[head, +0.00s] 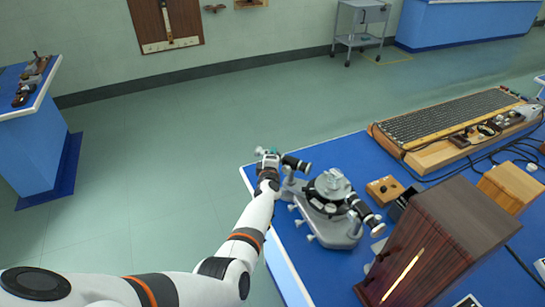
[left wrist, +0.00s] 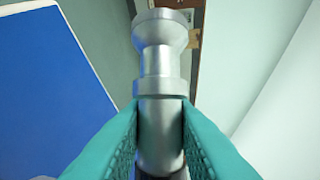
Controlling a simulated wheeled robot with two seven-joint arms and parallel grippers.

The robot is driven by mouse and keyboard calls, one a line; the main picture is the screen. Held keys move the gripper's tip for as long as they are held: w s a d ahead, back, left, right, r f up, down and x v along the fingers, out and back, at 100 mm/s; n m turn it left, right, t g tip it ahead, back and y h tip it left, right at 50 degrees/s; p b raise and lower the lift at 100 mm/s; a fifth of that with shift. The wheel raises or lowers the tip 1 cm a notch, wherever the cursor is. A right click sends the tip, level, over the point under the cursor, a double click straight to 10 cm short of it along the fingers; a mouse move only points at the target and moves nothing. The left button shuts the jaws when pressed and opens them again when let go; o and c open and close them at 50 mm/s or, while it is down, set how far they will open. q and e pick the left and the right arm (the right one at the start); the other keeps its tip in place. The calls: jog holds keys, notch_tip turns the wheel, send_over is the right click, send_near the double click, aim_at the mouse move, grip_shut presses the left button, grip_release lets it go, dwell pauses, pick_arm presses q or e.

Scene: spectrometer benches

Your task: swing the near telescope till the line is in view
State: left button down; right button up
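The spectrometer (head: 330,190) stands on the blue bench, with a round table on top and a grey base. One black tube with a silver end (head: 298,163) points to its upper left, beside my left gripper (head: 268,156). Another black-and-silver tube (head: 367,215) points to the lower right. In the left wrist view, the teal fingers of my left gripper (left wrist: 160,130) lie against both sides of a silver telescope tube (left wrist: 162,75) with a flared end. The fingers hide part of the tube. My right gripper is not in view.
A dark wooden box (head: 440,245) stands right of the spectrometer. A small wooden block (head: 384,190) and a long ribbed wooden unit (head: 450,125) with cables lie behind. The bench's left edge (head: 275,255) is close to the spectrometer; open floor lies left.

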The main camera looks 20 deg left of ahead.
pick_arm(q)
jog(key=c, duration=1.2)
grip_release()
jog(key=shift+c, duration=0.2)
jog(key=shift+s+r, duration=0.1)
jog(key=shift+s, duration=0.05)
jog(key=p+v, duration=0.8)
jog(key=v, duration=0.3)
jog(key=shift+s+d, duration=0.25)
jog(key=shift+s, duration=0.05)
